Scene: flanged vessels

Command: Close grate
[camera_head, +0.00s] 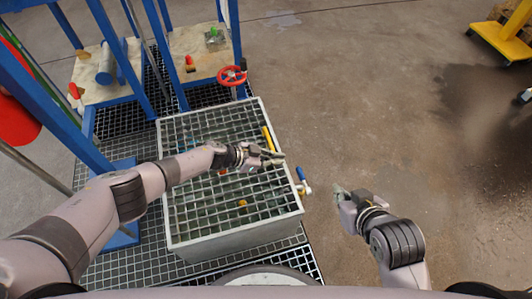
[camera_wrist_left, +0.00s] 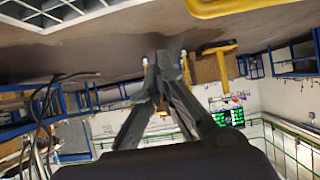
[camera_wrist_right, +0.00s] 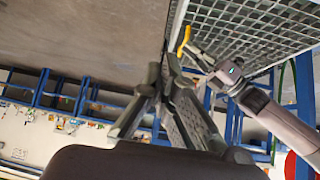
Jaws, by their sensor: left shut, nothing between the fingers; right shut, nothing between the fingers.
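A metal grate (camera_head: 200,210) of crossed bars covers the top of a pale rectangular box (camera_head: 235,238). It looks flat and level with the rim. A yellow handle (camera_head: 268,138) sits near its right edge; the handle also shows in the right wrist view (camera_wrist_right: 184,38) and at the top of the left wrist view (camera_wrist_left: 235,6). My left gripper (camera_head: 279,158) is shut and empty, above the grate's right edge just below the handle in the picture; contact cannot be told. My right gripper (camera_head: 338,189) is shut and empty, over bare floor right of the box.
A red handwheel (camera_head: 232,75) stands at the box's far corner. A blue-handled valve (camera_head: 302,180) sticks out from the box's right side. Blue frames (camera_head: 115,50) with shelves stand at the far left. A yellow cart (camera_head: 500,42) is far right.

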